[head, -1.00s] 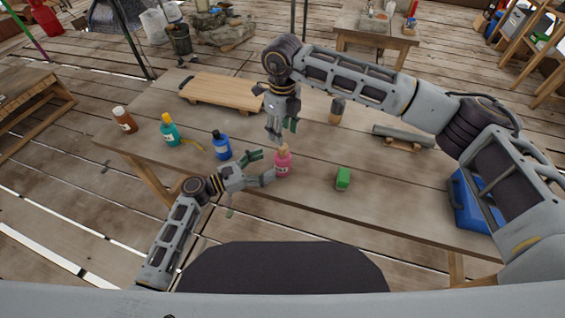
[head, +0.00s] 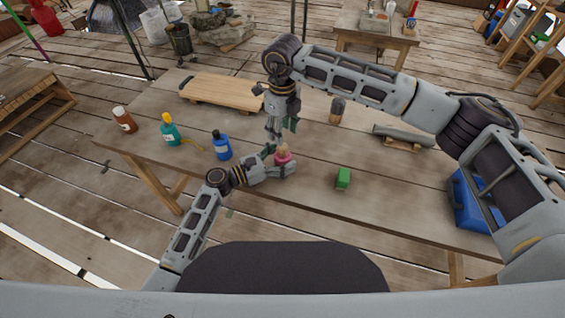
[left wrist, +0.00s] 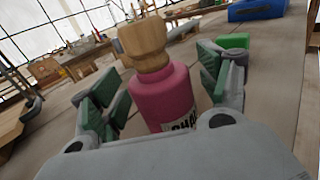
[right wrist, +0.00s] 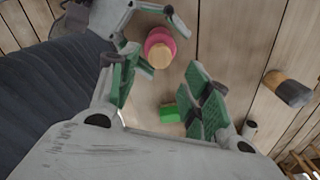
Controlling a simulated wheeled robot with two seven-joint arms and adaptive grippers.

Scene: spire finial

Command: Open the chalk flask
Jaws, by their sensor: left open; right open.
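The chalk flask (head: 283,160) is a pink bottle with a wooden stopper (head: 283,148), upright on the table. In the left wrist view its pink body (left wrist: 163,98) shows part of a label reading "CHA", with the stopper (left wrist: 144,44) on top. My left gripper (head: 279,164) is open, with its green-padded fingers on either side of the flask. My right gripper (head: 283,132) is open and empty, above and slightly behind the flask, pointing down. In the right wrist view the flask (right wrist: 156,38) lies beyond the fingers, with the stopper (right wrist: 160,56) facing the camera.
A green block (head: 343,178) stands right of the flask. A blue bottle (head: 221,146), a teal bottle (head: 170,131) and a brown bottle (head: 124,119) stand to the left. A wooden board (head: 222,94) lies behind. A blue box (head: 468,202) is at the right end.

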